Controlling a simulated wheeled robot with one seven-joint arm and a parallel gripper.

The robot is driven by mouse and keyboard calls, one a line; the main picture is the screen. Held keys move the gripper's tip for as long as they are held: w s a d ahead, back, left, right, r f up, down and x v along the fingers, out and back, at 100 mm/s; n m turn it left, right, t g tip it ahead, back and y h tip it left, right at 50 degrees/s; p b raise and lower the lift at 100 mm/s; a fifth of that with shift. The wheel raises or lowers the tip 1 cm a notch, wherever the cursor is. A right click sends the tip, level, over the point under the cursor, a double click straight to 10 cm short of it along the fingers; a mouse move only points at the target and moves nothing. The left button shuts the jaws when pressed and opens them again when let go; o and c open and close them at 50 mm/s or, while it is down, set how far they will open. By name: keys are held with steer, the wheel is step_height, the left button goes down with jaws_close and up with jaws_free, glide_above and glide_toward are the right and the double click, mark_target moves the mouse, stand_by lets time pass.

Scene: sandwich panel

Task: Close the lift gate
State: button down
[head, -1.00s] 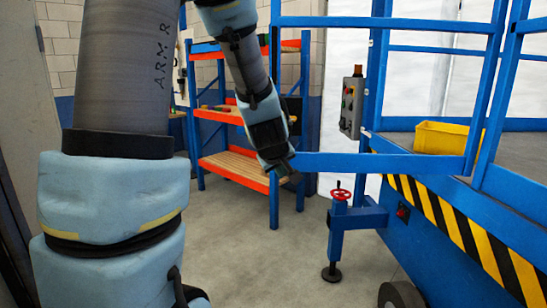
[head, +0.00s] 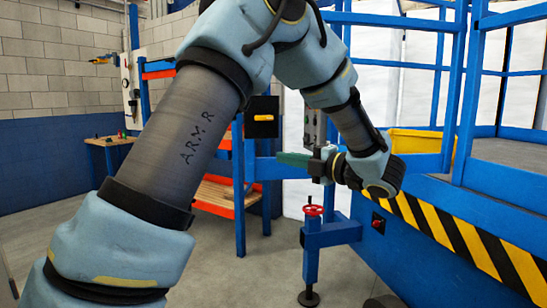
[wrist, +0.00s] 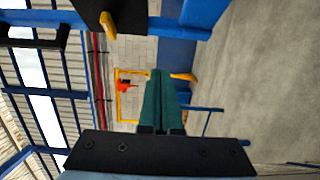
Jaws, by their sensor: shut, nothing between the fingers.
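The lift gate is a blue tubular frame (head: 420,164) beside the lift platform, partly hidden by my arm. A black latch box with a yellow handle (head: 263,118) shows at its left end in the head view. What looks like the same black plate and yellow handle (wrist: 108,24) shows at the top of the wrist view. My gripper (head: 282,159) points left, its green fingers shut and empty, in front of the gate's lower rail and below the latch box. The closed fingers also show in the wrist view (wrist: 158,75). I cannot tell whether they touch the gate.
A red handwheel (head: 313,210) tops a blue outrigger leg below my gripper. The platform side with black-yellow stripes (head: 445,225) is at the right, with a yellow bin (head: 415,141) on its deck. An orange-blue shelf (head: 215,195) stands behind.

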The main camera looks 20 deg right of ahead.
steer(key=p, duration=0.3)
glide_toward(248, 148)
steer(key=a, duration=0.4)
steer(key=shift+w+d+p, duration=0.15)
steer(key=shift+w+p, duration=0.3)
steer(key=shift+w, duration=0.7)
steer(key=shift+w+d+p, duration=0.15)
steer(key=shift+w+p, duration=0.25)
steer(key=shift+w, duration=0.8)
